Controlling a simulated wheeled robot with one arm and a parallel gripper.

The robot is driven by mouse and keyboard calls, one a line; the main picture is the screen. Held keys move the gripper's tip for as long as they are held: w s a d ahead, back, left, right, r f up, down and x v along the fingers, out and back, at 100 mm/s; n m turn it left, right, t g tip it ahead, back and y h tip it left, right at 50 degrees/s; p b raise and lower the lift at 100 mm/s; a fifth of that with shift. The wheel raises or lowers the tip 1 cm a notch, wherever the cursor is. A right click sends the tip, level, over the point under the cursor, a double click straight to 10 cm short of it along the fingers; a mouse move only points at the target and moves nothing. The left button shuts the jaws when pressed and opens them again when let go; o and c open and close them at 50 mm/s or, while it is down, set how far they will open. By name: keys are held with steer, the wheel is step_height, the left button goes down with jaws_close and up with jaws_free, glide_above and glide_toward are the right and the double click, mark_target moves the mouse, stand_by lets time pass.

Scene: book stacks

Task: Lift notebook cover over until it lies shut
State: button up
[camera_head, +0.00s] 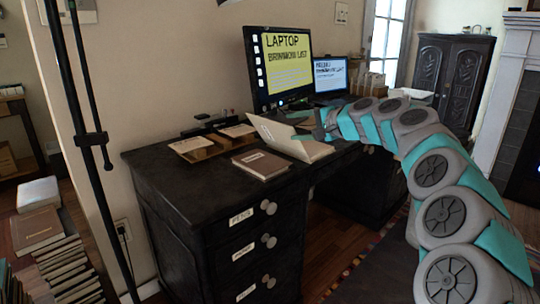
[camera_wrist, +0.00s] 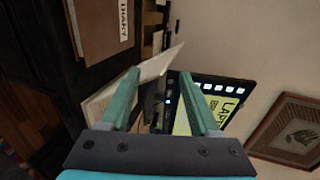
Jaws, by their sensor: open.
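The notebook (camera_head: 312,152) lies on the dark desk with its pale cover (camera_head: 270,136) standing tilted up on the left side, partly open. In the wrist view the notebook (camera_wrist: 98,104) shows behind the left finger, and its raised cover (camera_wrist: 161,64) reaches up beyond the fingertips. My gripper (camera_head: 318,128) is just right of the cover, above the notebook's pages. In the wrist view my gripper (camera_wrist: 158,74) has its two teal fingers spread apart. I cannot tell whether either finger touches the cover.
A closed brown book (camera_head: 262,164), labelled DIARY in the wrist view (camera_wrist: 103,25), lies in front of the notebook. A wooden tray (camera_head: 205,146) stands at left. A monitor (camera_head: 284,65) and smaller screen (camera_head: 331,75) stand behind. The desk's front left top (camera_head: 190,180) is clear.

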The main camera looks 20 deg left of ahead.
steer(key=shift+w+d+r, duration=0.15)
steer(key=shift+w+r, duration=0.2)
steer(key=shift+r, duration=0.1)
steer(key=shift+w, duration=0.1)
steer(key=shift+w+d+r, duration=0.3)
steer(key=shift+w+r, duration=0.1)
steer(key=shift+w, duration=0.3)
steer(key=shift+w+d+r, duration=0.2)
steer(key=shift+w, duration=0.25)
steer(key=shift+w+d+r, duration=0.15)
steer(key=shift+w+r, duration=0.05)
steer(key=shift+w, duration=0.2)
